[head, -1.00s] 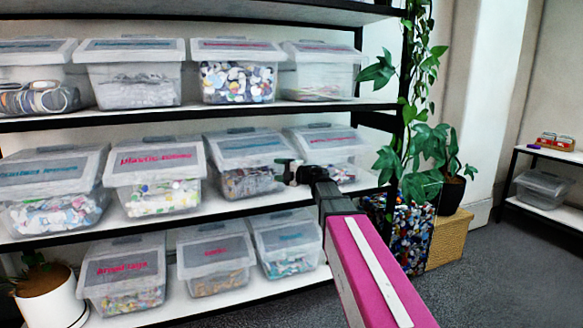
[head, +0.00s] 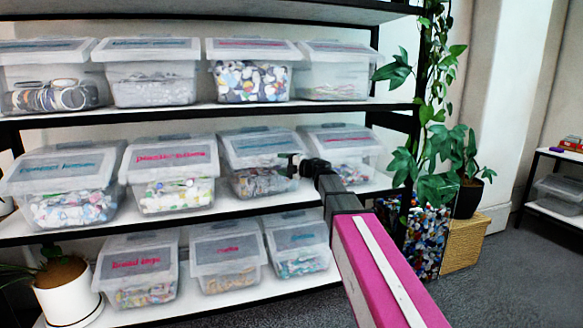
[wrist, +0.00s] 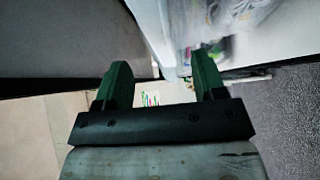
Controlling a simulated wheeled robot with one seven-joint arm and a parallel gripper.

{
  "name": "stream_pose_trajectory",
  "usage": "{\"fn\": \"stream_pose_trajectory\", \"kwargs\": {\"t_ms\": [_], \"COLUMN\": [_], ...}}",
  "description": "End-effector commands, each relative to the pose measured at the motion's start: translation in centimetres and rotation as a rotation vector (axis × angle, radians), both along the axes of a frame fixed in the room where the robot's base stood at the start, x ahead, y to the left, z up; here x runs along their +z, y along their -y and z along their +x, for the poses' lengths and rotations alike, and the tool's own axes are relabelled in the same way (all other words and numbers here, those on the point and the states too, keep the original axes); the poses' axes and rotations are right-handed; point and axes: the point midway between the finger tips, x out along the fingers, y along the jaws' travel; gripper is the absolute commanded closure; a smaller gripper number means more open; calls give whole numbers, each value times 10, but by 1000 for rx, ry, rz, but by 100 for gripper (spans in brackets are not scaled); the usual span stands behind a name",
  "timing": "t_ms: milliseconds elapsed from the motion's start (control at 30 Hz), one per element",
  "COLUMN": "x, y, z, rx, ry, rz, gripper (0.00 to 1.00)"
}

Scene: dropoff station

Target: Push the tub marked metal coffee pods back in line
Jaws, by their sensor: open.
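I cannot read any label as metal coffee pods. On the middle shelf, a clear tub with a blue label (head: 262,143) stands third from the left, with mixed pieces inside; its label is too blurred to read. My gripper (head: 300,168) is at this tub's front right side, partly covering it and the gap to the rightmost tub (head: 350,140). I cannot tell whether it touches. In the wrist view my gripper (wrist: 160,78) is open, nothing visible between its fingers, and a clear tub (wrist: 240,15) shows at the upper right.
A red-labelled tub (head: 170,155) and a blue-labelled tub (head: 65,170) stand to the left. More tubs fill the shelves above and below. A trailing plant (head: 440,160) and a woven box (head: 462,245) stand right of the rack. Grey floor (head: 510,290) is clear at the right.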

Motion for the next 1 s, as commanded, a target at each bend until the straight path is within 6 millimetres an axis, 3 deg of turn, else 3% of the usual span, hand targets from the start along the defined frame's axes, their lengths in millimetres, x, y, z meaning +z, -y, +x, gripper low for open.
{"fn": "stream_pose_trajectory", "kwargs": {"t_ms": [300, 767, 867, 967, 1000], "x": [0, 0, 0, 0, -1], "y": [-36, -43, -43, -43, -43], "z": [24, 28, 28, 28, 28], "rx": [2, 0, 0, 0, 0], "ry": [0, 0, 0, -1, -1], "rz": [0, 0, 0, -1, -1], "gripper": [36, 36, 62, 95, 100]}}
